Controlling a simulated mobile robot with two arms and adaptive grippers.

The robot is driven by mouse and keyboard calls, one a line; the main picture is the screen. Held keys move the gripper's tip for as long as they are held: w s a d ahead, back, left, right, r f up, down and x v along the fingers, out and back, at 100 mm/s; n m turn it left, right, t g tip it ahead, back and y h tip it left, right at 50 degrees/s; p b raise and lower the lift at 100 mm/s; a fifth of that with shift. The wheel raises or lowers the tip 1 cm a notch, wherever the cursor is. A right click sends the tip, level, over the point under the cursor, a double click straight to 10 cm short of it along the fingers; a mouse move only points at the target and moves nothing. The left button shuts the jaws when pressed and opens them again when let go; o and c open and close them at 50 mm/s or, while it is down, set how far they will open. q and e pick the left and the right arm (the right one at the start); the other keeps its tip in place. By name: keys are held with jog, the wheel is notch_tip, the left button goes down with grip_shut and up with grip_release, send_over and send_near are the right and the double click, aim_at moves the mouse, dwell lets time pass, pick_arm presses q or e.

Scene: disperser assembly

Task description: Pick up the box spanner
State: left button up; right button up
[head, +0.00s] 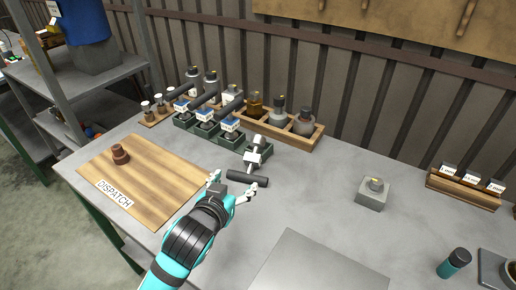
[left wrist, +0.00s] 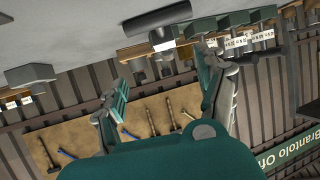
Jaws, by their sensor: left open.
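A T-shaped tool with a dark cylindrical bar (head: 247,178) and a pale metal shaft (head: 256,153) is near the middle of the bench, beside a dark green block; I take it for the box spanner. In the left wrist view its bar (left wrist: 155,20) lies ahead of the fingers. My left gripper (head: 237,188) is open and empty, its fingers spread just short of the bar; the fingers also show in the left wrist view (left wrist: 163,72). I cannot tell whether a fingertip touches the bar. My right gripper is not in view.
Similar dark-handled tools stand in green holders (head: 207,130) behind left, by a wooden rack (head: 285,135) of bottles. A wooden DISPATCH board (head: 150,190) with a brown part (head: 120,154) lies left. A grey block (head: 371,200) stands right. Bench between is clear.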

aim_at(252, 158)
pick_arm(q)
jog(key=x, duration=0.7)
jog(key=shift+w+r, duration=0.1)
jog(key=shift+r, duration=0.15)
jog(key=x, duration=0.4)
jog(key=shift+w+f, duration=0.2)
jog(key=shift+w, duration=0.05)
jog(key=shift+w+d+f, duration=0.1)
jog(key=shift+w+f, duration=0.05)
jog(key=shift+w, duration=0.45)
jog(key=x, duration=0.4)
jog(key=shift+w+a+p, duration=0.2)
jog(key=shift+p, duration=0.2)
jog(key=shift+w+d, duration=0.1)
jog(key=shift+w, duration=0.15)
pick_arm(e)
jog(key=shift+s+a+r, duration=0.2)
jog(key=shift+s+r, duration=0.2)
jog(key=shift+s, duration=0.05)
